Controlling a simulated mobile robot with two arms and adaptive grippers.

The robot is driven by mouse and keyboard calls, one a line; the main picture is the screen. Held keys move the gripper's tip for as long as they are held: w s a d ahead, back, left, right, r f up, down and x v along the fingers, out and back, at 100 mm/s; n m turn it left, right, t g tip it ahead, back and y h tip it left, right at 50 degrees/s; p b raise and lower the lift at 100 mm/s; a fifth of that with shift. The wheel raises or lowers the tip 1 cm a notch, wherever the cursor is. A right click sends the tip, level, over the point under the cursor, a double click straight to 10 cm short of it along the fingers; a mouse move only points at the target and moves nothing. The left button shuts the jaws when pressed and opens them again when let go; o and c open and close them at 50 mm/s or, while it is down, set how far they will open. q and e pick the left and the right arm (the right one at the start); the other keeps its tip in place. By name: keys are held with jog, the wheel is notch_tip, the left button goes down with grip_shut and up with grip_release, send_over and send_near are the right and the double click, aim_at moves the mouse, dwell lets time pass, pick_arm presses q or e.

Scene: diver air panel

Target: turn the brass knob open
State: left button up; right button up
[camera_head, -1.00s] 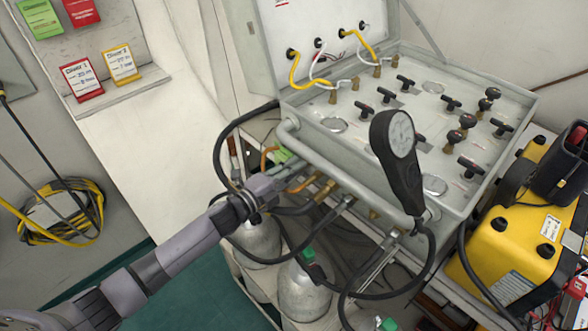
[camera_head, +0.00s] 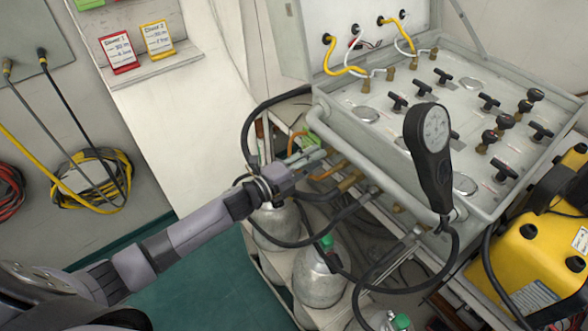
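Brass fittings (camera_head: 349,181) stick out below the front edge of the grey air panel (camera_head: 330,133). I cannot tell for sure which one is the brass knob. My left gripper (camera_head: 318,163) reaches in from the left, beside the panel's lower left corner. Its fingertips are just left of the brass fittings, among hoses and pipes. The tips are small and partly lost against them, so I cannot tell their opening or any contact. My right gripper is not in view.
A black pressure gauge (camera_head: 430,145) stands before the panel, with black hoses looping below. Grey cylinders (camera_head: 319,277) stand under it. Black-handled valves (camera_head: 489,102) cover the panel top. A yellow case (camera_head: 522,258) is at right. The green floor (camera_head: 205,275) at lower left is clear.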

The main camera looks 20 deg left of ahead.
pick_arm(q)
jog(key=v, duration=0.9)
jog(key=shift+s+a, duration=0.15)
jog(key=shift+a, duration=0.05)
